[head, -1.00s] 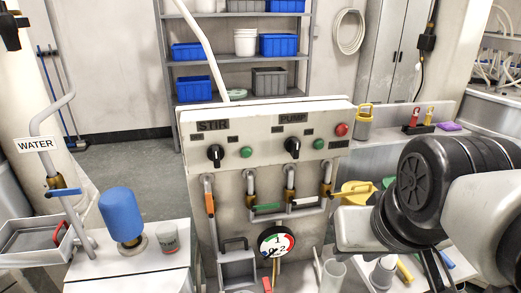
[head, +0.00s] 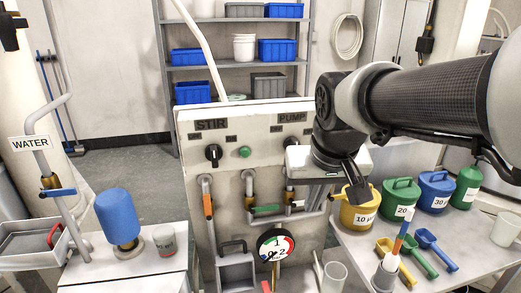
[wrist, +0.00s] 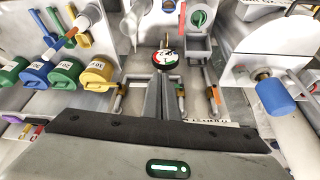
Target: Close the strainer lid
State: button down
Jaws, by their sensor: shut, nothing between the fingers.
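What looks like the strainer is a grey open-topped box (head: 237,272) low at the front of the white panel. A flat grey plate with a dark handle (head: 232,246) stands raised at its back; it appears to be the lid, open. The box also shows in the wrist view (wrist: 198,52). My gripper (head: 361,194) is above and to the right of the box, near the yellow can, well apart from the lid. In the wrist view its fingers (wrist: 161,82) are together and empty, in front of the round gauge.
The gauge (head: 275,246) stands right of the box. Pipes with coloured levers (head: 266,208) hang above. Labelled cans, such as the yellow one (head: 362,214), and coloured scoops (head: 420,255) are on the right table. A blue cylinder (head: 119,217) and cup are on the left bench.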

jog(key=w+a+f+n+g+b, duration=0.2)
jog(key=w+a+f+b, duration=0.2)
jog(key=w+a+f, duration=1.7)
notch_tip(320, 180, down, 10)
jog(key=shift+d+f, duration=0.15)
jog(key=shift+f, duration=0.1)
jog(key=shift+s+b, duration=0.1)
jog(key=shift+b, duration=0.25)
